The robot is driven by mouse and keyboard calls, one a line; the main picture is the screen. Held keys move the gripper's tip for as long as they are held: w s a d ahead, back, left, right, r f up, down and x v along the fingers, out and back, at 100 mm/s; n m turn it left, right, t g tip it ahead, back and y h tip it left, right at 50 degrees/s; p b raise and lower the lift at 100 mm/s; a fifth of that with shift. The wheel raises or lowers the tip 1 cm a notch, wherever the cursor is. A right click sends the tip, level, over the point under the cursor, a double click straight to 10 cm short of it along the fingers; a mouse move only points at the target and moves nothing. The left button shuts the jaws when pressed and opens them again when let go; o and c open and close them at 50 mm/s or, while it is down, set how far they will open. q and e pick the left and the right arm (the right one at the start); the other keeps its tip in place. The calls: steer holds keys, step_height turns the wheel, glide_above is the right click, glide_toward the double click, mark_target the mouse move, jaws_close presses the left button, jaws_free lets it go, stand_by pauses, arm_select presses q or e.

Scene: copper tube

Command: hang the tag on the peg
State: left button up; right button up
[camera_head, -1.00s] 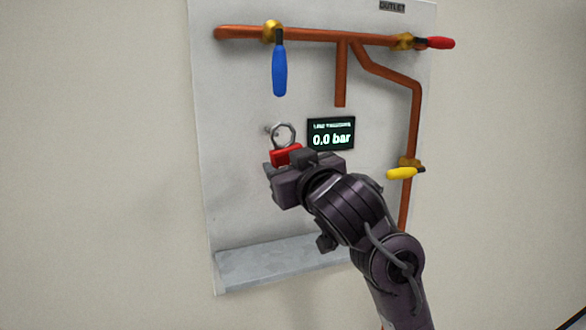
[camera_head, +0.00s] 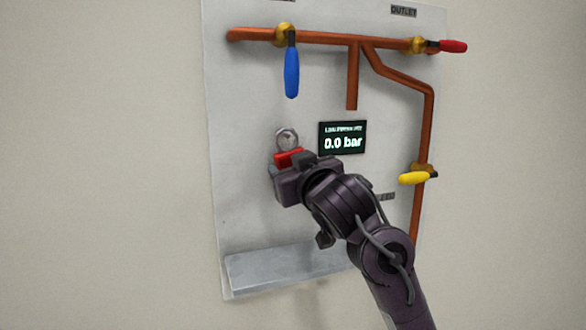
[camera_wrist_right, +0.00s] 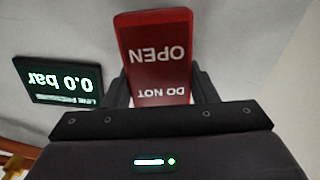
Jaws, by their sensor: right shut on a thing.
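The red tag (camera_head: 289,157) with its metal ring (camera_head: 288,139) is in my right gripper (camera_head: 292,167), in front of the panel's middle left. The ring stands up above the tag. The peg is small and hard to make out within or behind the ring; I cannot tell whether the ring is around it. In the right wrist view the tag (camera_wrist_right: 158,55) reads "DO NOT OPEN" upside down, with my right gripper's fingers (camera_wrist_right: 165,88) on both sides. The ring is not visible there. My left gripper is not in view.
The pale panel (camera_head: 240,190) carries copper pipes (camera_head: 350,85) with a blue handle (camera_head: 291,72), a red handle (camera_head: 453,46) and a yellow handle (camera_head: 413,178). The pressure display (camera_head: 342,138) reads 0.0 bar, right of the ring. A grey ledge (camera_head: 285,268) is below.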

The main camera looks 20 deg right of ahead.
stand_by(0.4)
steer(key=o, duration=1.1)
steer(key=shift+c, duration=0.2)
steer(key=shift+s, duration=0.15)
steer(key=shift+s+f, duration=0.1)
steer(key=shift+s, duration=0.2)
steer(key=s+b, duration=0.2)
steer(key=s, duration=0.5)
steer(key=shift+d, duration=0.15)
